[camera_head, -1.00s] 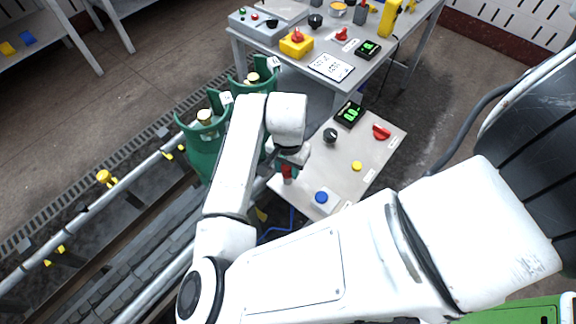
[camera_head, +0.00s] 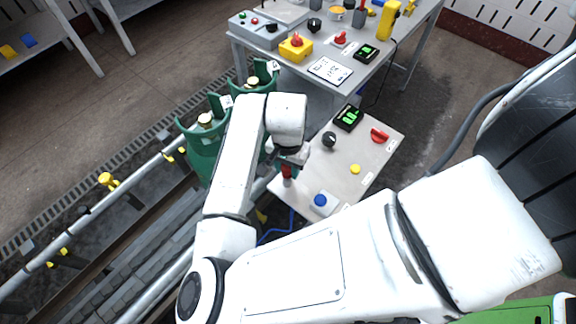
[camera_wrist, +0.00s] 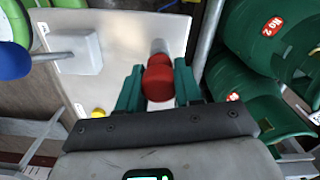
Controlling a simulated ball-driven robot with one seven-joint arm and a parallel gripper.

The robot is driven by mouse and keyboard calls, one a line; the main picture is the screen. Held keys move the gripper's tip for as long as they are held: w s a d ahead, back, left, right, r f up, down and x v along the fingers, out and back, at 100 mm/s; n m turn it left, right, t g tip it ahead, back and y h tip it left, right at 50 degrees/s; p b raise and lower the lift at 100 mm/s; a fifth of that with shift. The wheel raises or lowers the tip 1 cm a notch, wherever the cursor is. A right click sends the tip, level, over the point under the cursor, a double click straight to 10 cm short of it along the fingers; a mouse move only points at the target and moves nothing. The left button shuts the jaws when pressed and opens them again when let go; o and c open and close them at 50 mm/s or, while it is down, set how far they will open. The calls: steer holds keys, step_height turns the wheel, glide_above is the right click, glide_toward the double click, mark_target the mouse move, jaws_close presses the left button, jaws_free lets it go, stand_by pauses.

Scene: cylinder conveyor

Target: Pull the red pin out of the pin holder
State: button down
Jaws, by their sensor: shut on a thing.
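The red pin (camera_head: 287,171) stands at the near left part of the grey control panel (camera_head: 345,195), below my gripper (camera_head: 289,160). In the wrist view the red pin (camera_wrist: 158,78) lies between the green fingers of my gripper (camera_wrist: 158,90), which are shut on it. Beyond its red part is a short grey cylinder (camera_wrist: 159,47), which looks like the pin holder against the panel. The pin appears in line with this cylinder. I cannot tell how deep the pin sits in it. My wrist hides part of this area in the head view.
The panel carries a blue button (camera_head: 320,200), a yellow button (camera_head: 355,169), a black knob (camera_head: 329,139), a red switch (camera_head: 379,135) and a green display (camera_head: 348,117). Green gas cylinders (camera_head: 205,145) stand close left of my gripper. A table with devices (camera_head: 330,69) is behind.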

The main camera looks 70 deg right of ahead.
steer(key=shift+r, duration=0.15)
steer(key=shift+r+p, duration=0.6)
steer(key=shift+p, duration=0.1)
steer(key=shift+r, duration=0.1)
steer(key=shift+r+p, duration=2.7)
steer(key=shift+r, duration=0.5)
steer(key=shift+r, duration=0.1)
steer(key=shift+r, duration=1.1)
